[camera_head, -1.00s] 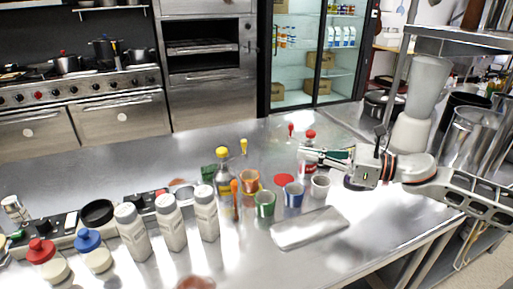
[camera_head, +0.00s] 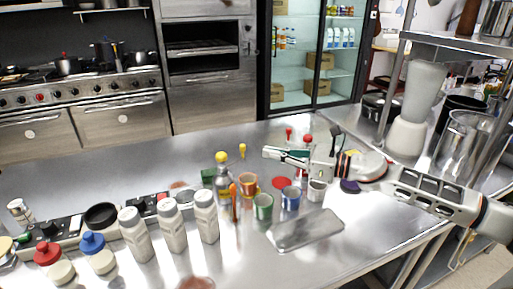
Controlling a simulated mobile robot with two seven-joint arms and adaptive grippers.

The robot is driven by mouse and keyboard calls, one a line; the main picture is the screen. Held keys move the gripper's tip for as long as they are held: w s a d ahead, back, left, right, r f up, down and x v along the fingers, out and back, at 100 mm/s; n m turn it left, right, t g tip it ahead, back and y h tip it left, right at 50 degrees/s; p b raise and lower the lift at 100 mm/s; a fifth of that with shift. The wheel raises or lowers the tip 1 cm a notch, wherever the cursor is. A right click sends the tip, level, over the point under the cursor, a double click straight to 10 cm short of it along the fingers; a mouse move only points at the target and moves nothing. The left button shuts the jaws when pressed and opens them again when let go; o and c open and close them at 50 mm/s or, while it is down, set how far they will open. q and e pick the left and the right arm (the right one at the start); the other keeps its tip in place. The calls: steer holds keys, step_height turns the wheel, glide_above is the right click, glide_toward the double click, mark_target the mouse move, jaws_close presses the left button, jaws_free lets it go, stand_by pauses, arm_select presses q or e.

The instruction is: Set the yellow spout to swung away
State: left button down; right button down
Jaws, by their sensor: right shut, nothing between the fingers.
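A small yellow, drop-shaped piece (camera_head: 242,148) stands upright on a thin stem at the middle of the steel counter. It looks like the yellow spout, but I cannot tell its setting at this size. A bottle with a round yellow top (camera_head: 222,158) stands just left of it and nearer to me. My right gripper (camera_head: 268,153) comes in from the right, pointing left, above the counter. It is shut and empty, with its tips a little right of the yellow piece and apart from it. My left gripper is not in view.
Copper, green, blue and grey cups (camera_head: 263,207) stand in front of the gripper, near a grey tray (camera_head: 305,230). Red-topped stems (camera_head: 289,134) stand behind my right gripper. White bottles (camera_head: 172,225) stand at left. A blender (camera_head: 415,105) stands at right. The counter's back left is clear.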

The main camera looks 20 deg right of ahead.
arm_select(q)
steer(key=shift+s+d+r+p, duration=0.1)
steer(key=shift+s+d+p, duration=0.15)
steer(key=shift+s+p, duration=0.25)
arm_select(e)
steer(key=x, duration=0.5)
